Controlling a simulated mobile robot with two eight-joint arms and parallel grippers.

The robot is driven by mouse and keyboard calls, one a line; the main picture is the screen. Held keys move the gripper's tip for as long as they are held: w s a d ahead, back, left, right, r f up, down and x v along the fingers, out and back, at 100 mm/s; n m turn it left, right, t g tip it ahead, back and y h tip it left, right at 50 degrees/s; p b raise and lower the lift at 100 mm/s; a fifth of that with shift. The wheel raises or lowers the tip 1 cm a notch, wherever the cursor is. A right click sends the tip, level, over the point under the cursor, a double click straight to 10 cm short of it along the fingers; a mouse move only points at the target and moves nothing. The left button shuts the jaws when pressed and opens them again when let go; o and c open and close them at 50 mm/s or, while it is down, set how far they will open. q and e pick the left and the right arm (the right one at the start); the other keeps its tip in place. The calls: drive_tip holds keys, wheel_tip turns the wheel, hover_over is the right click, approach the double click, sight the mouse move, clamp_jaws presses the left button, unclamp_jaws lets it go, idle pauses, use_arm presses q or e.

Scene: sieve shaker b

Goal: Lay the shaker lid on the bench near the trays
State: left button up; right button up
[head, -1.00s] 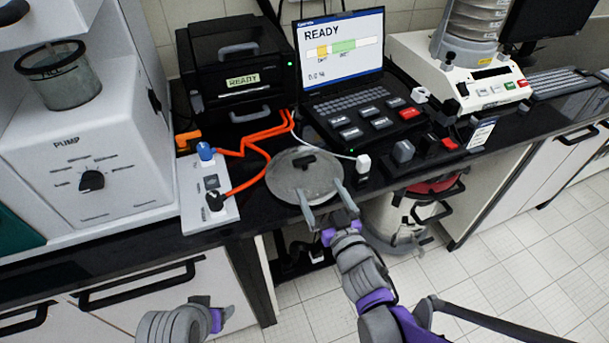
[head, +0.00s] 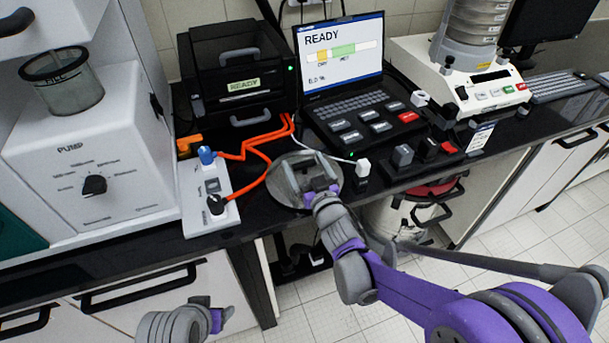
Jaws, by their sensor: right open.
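The shaker lid (head: 276,186) is a round grey disc at the front edge of the black bench, below the laptop. It looks flat, and my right gripper hides much of it, including its dark handle. My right gripper (head: 309,172) is open, its two fingers over the middle of the lid. I cannot tell whether the fingers touch it. My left gripper (head: 222,316) is low in front of the cabinets, away from the bench top; its jaws are too unclear to judge. I cannot clearly identify the trays.
A white switch box (head: 208,197) with orange cables stands left of the lid. A laptop (head: 350,85) and a black READY box (head: 238,75) are behind it. Small blocks (head: 403,156) stand to the right. The sieve shaker (head: 468,80) is at the back right.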

sight(305, 163)
drive_tip(key=shift+c, duration=0.2)
clamp_jaws()
wheel_tip(305, 163, up, 10)
drive_tip(key=shift+f+p, duration=0.1)
drive_tip(key=shift+p, duration=0.6)
drive_tip(key=shift+s, duration=0.1)
